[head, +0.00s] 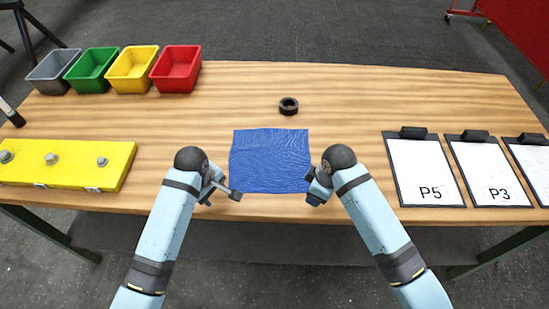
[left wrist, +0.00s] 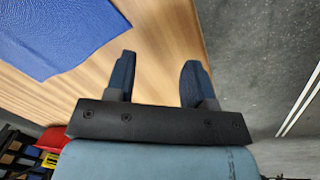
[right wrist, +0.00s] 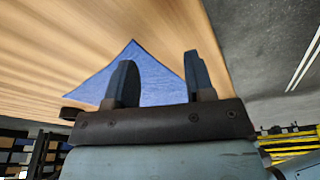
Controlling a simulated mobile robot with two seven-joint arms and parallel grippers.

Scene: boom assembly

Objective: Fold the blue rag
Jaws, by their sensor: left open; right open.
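The blue rag (head: 270,160) lies spread flat, a rough square, near the front middle of the wooden table. My left gripper (head: 224,196) is at the rag's near left corner, open and apart from the cloth. In the left wrist view its two fingers (left wrist: 156,72) stand apart with nothing between them, and the rag (left wrist: 60,35) shows at the upper left. My right gripper (head: 314,194) is at the rag's near right corner. In the right wrist view its open fingers (right wrist: 159,75) have a corner of the rag (right wrist: 150,82) behind them; I cannot tell if they touch it.
A black ring (head: 289,106) sits behind the rag on the table (head: 340,130). A yellow block with bolts (head: 70,165) is at left; grey, green, yellow and red bins (head: 175,70) stand behind it. Clipboards (head: 424,170) lie at right. The table is clear beside the rag.

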